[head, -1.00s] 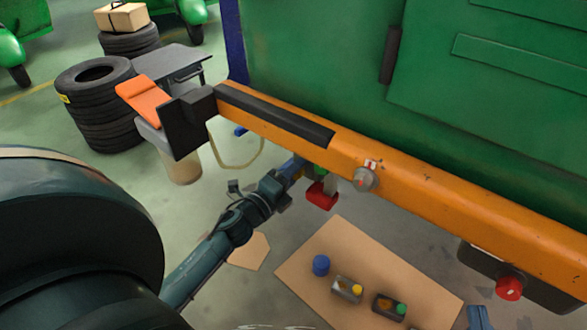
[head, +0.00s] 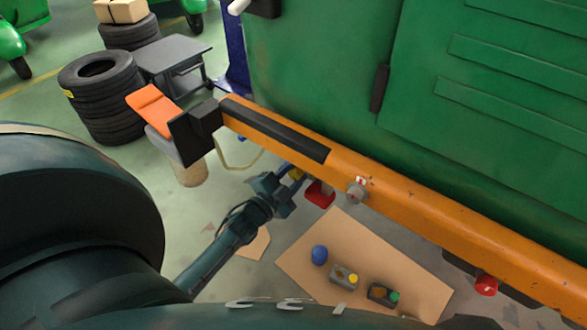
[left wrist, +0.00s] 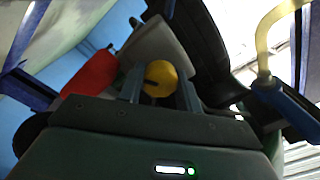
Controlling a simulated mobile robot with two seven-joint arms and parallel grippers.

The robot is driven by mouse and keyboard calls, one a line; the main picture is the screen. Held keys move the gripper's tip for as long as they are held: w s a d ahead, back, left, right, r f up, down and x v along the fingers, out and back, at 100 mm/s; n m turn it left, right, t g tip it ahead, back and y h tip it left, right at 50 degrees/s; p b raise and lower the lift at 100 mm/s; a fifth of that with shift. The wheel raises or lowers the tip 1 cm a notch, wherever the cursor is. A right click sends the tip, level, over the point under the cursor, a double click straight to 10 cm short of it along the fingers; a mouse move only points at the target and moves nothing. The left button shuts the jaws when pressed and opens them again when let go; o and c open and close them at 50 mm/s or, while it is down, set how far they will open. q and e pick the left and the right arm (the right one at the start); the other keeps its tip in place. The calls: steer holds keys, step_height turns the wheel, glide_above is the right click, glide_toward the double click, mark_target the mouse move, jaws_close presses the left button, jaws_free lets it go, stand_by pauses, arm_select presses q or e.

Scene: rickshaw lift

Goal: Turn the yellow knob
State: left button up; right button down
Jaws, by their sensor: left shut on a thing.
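The yellow knob (left wrist: 160,78) is round with a dark slot and sits between the two fingers of my left gripper (left wrist: 160,92) in the left wrist view. The fingers are shut on its sides. In the head view my left gripper (head: 292,183) reaches below the orange beam, with a small yellow patch of the knob (head: 296,173) at its tip. The rest of the knob is hidden there by the gripper. A red part (head: 320,194) is just to the right of the gripper and shows left of the knob in the left wrist view (left wrist: 91,73). My right gripper is not in view.
A cardboard sheet (head: 315,240) on the floor holds a blue cap (head: 319,255) and small boxes. Stacked tires (head: 100,100) stand at the left.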

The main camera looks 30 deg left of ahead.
arm_select(q)
steer(key=shift+n+p, duration=0.65)
steer(key=shift+n, duration=0.65)
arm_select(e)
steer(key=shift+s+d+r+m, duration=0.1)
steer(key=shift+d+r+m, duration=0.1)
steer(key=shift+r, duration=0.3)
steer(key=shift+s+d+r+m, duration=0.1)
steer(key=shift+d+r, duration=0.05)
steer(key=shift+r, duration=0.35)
arm_select(q)
steer(key=o, duration=1)
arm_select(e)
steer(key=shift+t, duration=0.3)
arm_select(q)
steer(key=s+p, duration=0.2)
steer(key=s, duration=1.1)
steer(key=shift+a, duration=0.35)
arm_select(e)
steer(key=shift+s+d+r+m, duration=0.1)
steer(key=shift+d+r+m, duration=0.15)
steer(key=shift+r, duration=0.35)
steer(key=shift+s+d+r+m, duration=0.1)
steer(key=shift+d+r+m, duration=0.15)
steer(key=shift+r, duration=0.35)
arm_select(q)
steer(key=shift+f, duration=0.1)
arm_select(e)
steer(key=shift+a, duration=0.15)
